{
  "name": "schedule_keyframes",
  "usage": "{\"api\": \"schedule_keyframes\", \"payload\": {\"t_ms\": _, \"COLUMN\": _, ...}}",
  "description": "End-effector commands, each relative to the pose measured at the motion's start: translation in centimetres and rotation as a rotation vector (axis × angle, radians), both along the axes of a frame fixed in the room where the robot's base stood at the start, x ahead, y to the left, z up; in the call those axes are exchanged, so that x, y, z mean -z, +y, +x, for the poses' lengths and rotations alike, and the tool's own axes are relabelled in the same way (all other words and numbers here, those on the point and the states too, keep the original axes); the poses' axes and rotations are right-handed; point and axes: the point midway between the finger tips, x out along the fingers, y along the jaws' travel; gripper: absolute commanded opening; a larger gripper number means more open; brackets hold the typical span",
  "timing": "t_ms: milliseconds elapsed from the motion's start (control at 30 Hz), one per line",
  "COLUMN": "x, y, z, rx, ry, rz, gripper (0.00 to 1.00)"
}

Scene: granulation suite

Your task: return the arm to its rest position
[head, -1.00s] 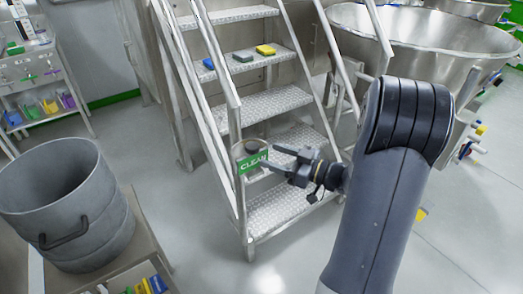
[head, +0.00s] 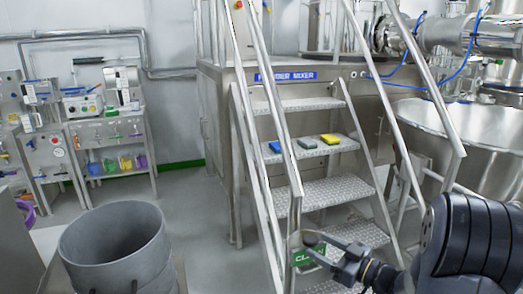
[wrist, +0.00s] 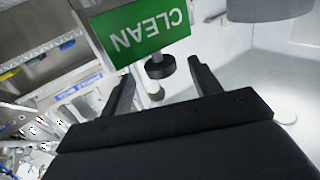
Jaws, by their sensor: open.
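My gripper (head: 318,248) is at the lower right of the head view, at the end of my dark grey arm, close to the foot of the metal stairs. It is open. In the wrist view its two black fingers (wrist: 162,78) stand apart with nothing clamped between them. A green CLEAN sign (head: 303,257) is by the left stair rail, partly covered by a finger in the head view. In the wrist view the sign (wrist: 140,30) is just beyond the fingertips, with a round black knob (wrist: 154,68) below it. I cannot tell whether a finger touches either one.
The metal stairs (head: 325,195) carry blue, grey and yellow blocks (head: 308,143) on one tread. A large steel bowl (head: 455,130) is at the right. A grey drum (head: 115,250) stands at the lower left. Open floor (head: 205,220) lies between drum and stairs.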

Motion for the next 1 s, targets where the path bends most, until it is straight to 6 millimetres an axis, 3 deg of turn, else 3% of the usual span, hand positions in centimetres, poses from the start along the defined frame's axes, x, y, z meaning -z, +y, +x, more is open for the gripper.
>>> {"api": "schedule_keyframes", "payload": {"t_ms": 333, "x": 0.1, "y": 4.4, "z": 4.1, "rx": -0.004, "ry": 0.000, "rz": 0.000, "gripper": 0.59}}
{"api": "schedule_keyframes", "payload": {"t_ms": 1000, "x": -0.1, "y": 4.2, "z": 4.2, "rx": 0.071, "ry": -0.001, "rz": 0.000, "gripper": 0.59}}
